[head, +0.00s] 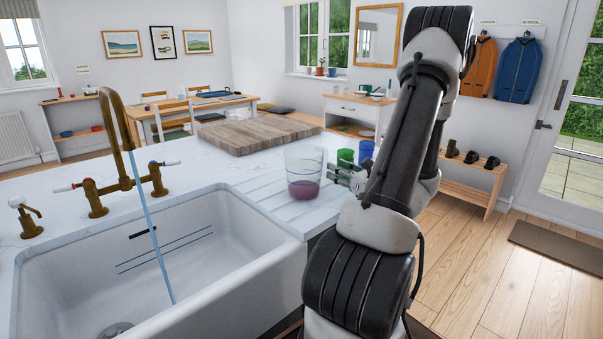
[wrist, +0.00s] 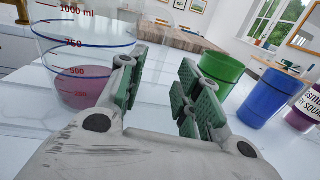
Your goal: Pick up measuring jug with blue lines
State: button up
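The measuring jug (head: 303,172) is clear, with purple liquid in its lower part, and stands upright on the worktop by the sink. In the wrist view the jug (wrist: 84,60) is at the left, with blue lines and red numbers up to 1000 ml; its top is cut off. My gripper (head: 343,175) is just right of the jug, low over the worktop. In the wrist view my gripper (wrist: 163,85) is open, with nothing between its green-padded fingers. The jug is outside the left finger, which overlaps its edge; I cannot tell whether they touch.
A green cup (wrist: 220,75) and a blue cup (wrist: 266,98) stand right of my fingers, with a purple labelled jar (wrist: 303,112) beyond. A wooden board (head: 258,134) lies behind the jug. The sink (head: 205,265), with running tap (head: 125,150), is front left.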

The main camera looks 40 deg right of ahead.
aim_at(325, 174)
jog(key=w, duration=0.7)
jog(key=shift+d, duration=0.15)
jog(key=shift+c, duration=0.4)
grip_shut()
